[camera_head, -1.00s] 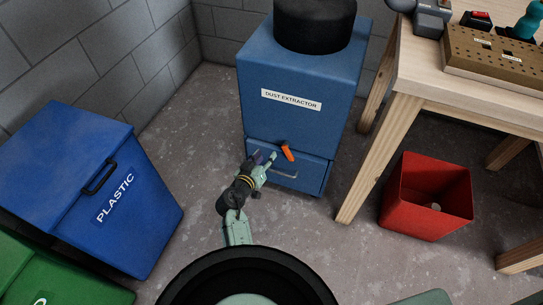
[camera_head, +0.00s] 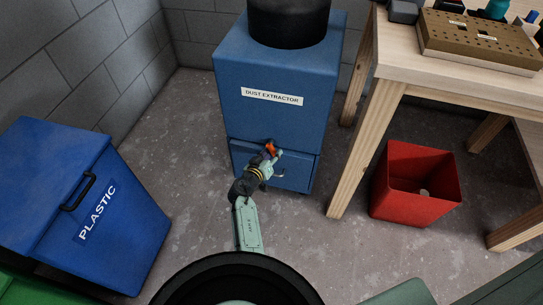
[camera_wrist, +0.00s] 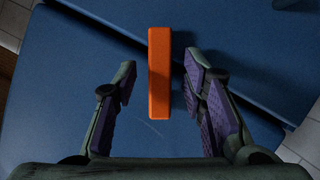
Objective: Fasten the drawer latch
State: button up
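The drawer latch is an orange bar (camera_wrist: 159,75) on the front of the blue dust extractor (camera_head: 262,97). In the wrist view it stands between my two purple-padded fingers, with a gap on each side. My gripper (camera_wrist: 164,95) is open and the fingers do not touch the latch. In the head view the orange latch (camera_head: 271,147) shows just above my gripper (camera_head: 270,157), which hides part of it. The drawer (camera_head: 302,173) is at the bottom of the extractor, and my gripper and wrist cover much of its front and handle.
A blue bin marked PLASTIC (camera_head: 97,215) stands to the left, with a green bin at the lower left corner. A wooden workbench (camera_head: 450,60) and a red bin (camera_head: 415,185) are to the right. Concrete floor is clear between them.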

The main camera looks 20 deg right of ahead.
jog(key=shift+w, duration=0.1)
jog(key=shift+c, duration=0.5)
grip_shut()
dwell(0.4)
